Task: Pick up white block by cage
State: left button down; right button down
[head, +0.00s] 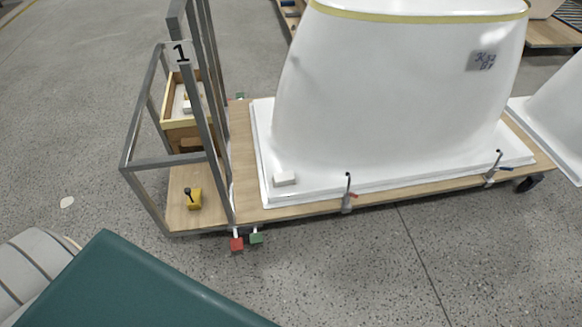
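A small white block (284,179) lies on the left front corner of the white flange at the foot of a large white bathtub shell (390,95). The grey metal cage (152,163) stands at the left end of the wooden cart, a short way left of this block. A wooden box (185,124) sits inside the cage and holds small light-coloured items, too small to tell clearly. Neither of my grippers shows in the head view.
The wooden cart deck (400,199) carries toggle clamps (347,196) along its front edge. A yellow item (194,199) with a dark knob sits low in the cage. Red (237,244) and green (256,238) pedals stick out in front. The speckled floor (400,270) before the cart is clear.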

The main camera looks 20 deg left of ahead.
aim_at(286, 178)
jog(key=i+l+u, duration=0.2)
jog(key=u, duration=0.3)
jog(key=i+l+u, duration=0.15)
jog(key=u, duration=0.35)
jog(key=l, duration=0.05)
